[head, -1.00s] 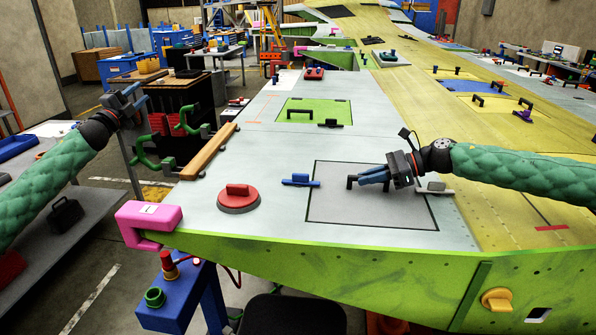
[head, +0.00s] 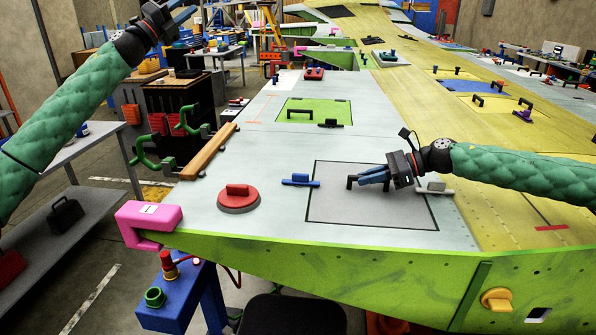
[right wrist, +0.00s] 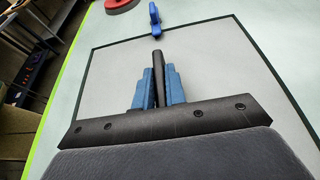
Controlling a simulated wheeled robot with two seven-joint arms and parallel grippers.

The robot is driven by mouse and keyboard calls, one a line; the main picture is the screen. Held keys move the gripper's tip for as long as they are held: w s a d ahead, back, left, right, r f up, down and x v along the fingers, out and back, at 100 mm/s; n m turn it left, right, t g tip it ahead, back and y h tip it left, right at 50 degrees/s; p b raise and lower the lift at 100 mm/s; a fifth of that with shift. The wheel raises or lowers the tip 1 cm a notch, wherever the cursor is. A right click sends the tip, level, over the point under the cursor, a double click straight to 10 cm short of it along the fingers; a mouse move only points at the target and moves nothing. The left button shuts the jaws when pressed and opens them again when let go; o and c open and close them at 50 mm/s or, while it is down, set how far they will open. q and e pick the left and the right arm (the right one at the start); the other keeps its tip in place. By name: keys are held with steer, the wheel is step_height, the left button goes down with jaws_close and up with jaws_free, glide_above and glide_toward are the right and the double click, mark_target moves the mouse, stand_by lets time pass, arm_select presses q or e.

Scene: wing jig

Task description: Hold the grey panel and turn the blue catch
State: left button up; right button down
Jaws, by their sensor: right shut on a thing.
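The grey panel (head: 370,205) is a flat square with a dark outline, set in the pale wing surface. It also shows in the right wrist view (right wrist: 215,75). My right gripper (head: 360,180) is shut on the panel's black handle (right wrist: 158,68), with a blue finger on each side. A grey catch (head: 435,188) is at the panel's right edge. My left gripper (head: 178,18) is raised at the upper left, empty, its fingers apart.
A red round knob (head: 238,198) stands left of the blue catch. A pink clamp (head: 150,220) grips the wing's near left corner, and a wooden bar (head: 208,152) lies along the left edge. A green panel (head: 314,110) is farther back. The surface around the blue catch is clear.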

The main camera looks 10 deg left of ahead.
arm_select(q)
steer(key=d+m+g+h, duration=0.2)
steer(key=d+m+g, duration=0.15)
steer(key=d, duration=0.35)
steer(key=m+g+y, duration=0.7)
steer(key=m+g, duration=0.6)
steer(key=m, duration=0.3)
glide_above(299, 174)
steer(key=w, duration=0.3)
step_height(299, 174, down, 20)
steer(key=s+a+f+m+g+y, duration=0.25)
steer(key=a+f+y, duration=0.3)
steer(key=f, duration=0.35)
steer(key=shift+t+y, duration=0.35)
steer(key=shift+t, duration=0.15)
steer(key=x, duration=1.1)
steer(key=shift+s+d+f, duration=0.15)
steer(key=shift+d+f, duration=0.05)
steer(key=shift+d, duration=0.35)
jaws_close()
